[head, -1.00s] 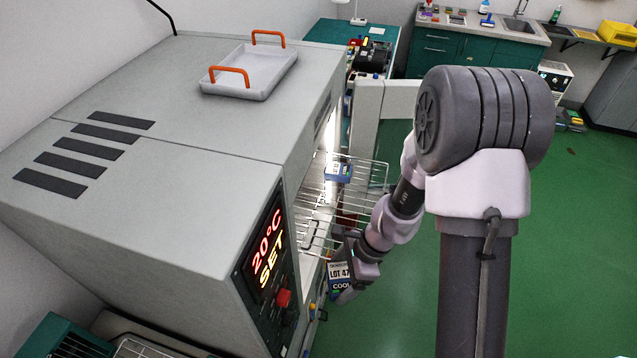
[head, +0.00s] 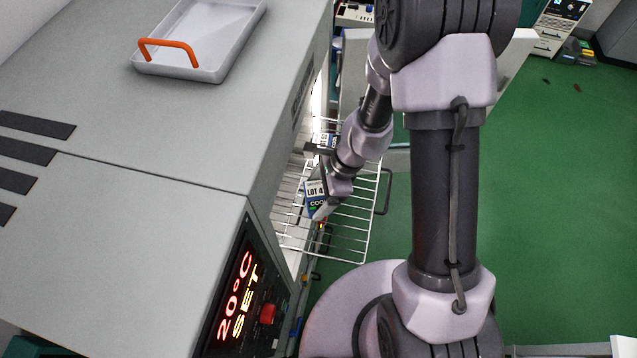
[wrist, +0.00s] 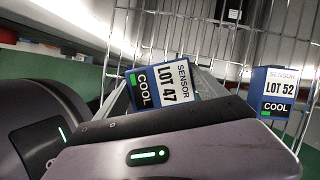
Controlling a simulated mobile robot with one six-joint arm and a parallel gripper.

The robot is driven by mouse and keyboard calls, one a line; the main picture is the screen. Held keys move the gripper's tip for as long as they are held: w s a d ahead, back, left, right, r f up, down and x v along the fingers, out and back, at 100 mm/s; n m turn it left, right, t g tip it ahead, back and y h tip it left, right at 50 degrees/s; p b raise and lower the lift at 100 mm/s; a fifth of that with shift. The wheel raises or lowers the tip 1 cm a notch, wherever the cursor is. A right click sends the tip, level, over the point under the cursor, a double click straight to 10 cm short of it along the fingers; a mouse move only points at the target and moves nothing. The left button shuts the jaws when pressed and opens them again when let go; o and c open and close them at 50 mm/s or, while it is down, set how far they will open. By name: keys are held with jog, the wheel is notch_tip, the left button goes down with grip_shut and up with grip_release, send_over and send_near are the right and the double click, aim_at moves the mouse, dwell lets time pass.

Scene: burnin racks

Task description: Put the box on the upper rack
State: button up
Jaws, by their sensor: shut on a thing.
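A box labelled LOT 47 COOL (head: 315,197), white and blue, is held by my gripper (head: 326,192), which is shut on it. In the head view the box overlaps the wire rack (head: 352,240), which sticks out of the grey chamber. The head view does not show whether the box touches the rack. In the wrist view the held box (wrist: 163,84) is tilted beyond the gripper body (wrist: 165,140), with the wire rack's bars (wrist: 215,30) behind it. The fingertips are mostly hidden there.
The grey chamber (head: 130,200) stands left of the rack, with a white tray (head: 215,35) on top. Green floor (head: 550,200) is clear at right.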

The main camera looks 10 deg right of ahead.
jog(key=f, duration=0.1)
jog(key=f+b, duration=0.2)
jog(key=shift+w+d+f, duration=0.25)
jog(key=shift+w+f, duration=0.05)
jog(key=shift+f, duration=0.1)
jog(key=shift+c, duration=0.7)
jog(key=shift+s+r, duration=0.15)
jog(key=shift+s, duration=0.1)
jog(key=shift+a, duration=0.25)
jog(key=shift+w+f+b, duration=0.1)
jog(key=shift+f+b, duration=0.2)
jog(key=shift+f, duration=0.05)
jog(key=o, duration=1.6)
jog(key=shift+d+r, duration=0.1)
jog(key=shift+r, duration=0.1)
jog(key=p+v, duration=0.5)
jog(key=v, duration=0.7)
notch_tip(320, 180, up, 25)
jog(key=n+t+h, duration=0.2)
jog(key=n+t, duration=0.4)
jog(key=n, duration=0.7)
send_over(318, 201)
jog(key=s+d, duration=0.7)
jog(key=s, duration=0.2)
jog(key=shift+s+d, duration=0.1)
